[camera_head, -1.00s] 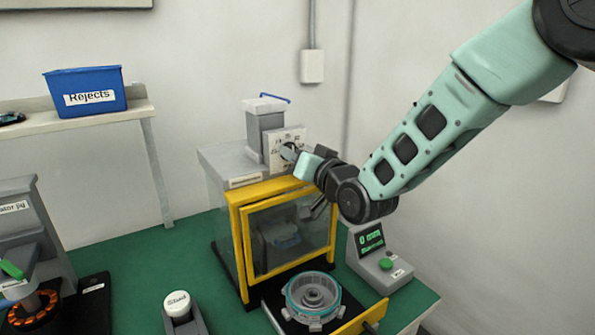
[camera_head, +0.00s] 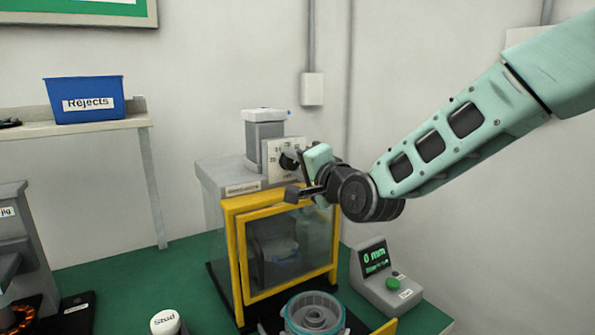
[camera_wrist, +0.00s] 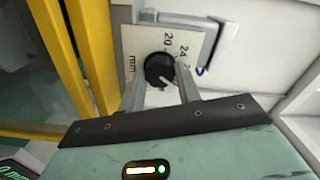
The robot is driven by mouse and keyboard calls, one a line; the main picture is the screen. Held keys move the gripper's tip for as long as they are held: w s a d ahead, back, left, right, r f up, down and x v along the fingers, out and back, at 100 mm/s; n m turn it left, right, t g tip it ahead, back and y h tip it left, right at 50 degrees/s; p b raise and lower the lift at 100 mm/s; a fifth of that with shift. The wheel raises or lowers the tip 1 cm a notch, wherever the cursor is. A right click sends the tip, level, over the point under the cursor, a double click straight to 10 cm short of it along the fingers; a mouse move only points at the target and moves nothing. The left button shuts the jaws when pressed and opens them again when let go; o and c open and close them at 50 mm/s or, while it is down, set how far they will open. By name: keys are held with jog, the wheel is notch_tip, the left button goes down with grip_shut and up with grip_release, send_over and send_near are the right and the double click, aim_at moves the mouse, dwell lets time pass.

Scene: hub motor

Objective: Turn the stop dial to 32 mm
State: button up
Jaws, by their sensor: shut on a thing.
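The stop dial (camera_wrist: 158,70) is a black round knob with a white pointer mark, on a white scale plate (camera_wrist: 130,40). In the wrist view the marks 20, 24 and "mm" are readable, and the pointer is towards the lower right of the knob. In the head view the plate (camera_head: 270,163) is on the grey press head, with the dial (camera_head: 288,160) partly behind my gripper. My gripper (camera_wrist: 161,78) is shut on the dial, one finger on each side. I cannot read the dial's setting against the scale.
A yellow-framed guard door (camera_head: 285,255) stands below the dial. A display box (camera_head: 375,258) at right reads 0 mm, with a green button. A motor hub (camera_head: 313,312) sits in front of the guard.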

jog(key=shift+m, duration=0.4)
jog(key=o, duration=1)
jog(key=shift+c, duration=0.2)
jog(key=shift+d, duration=0.1)
jog(key=b+v, duration=0.2)
jog(key=v, duration=1.5)
jog(key=shift+s+d, duration=0.1)
jog(key=shift+d, duration=0.05)
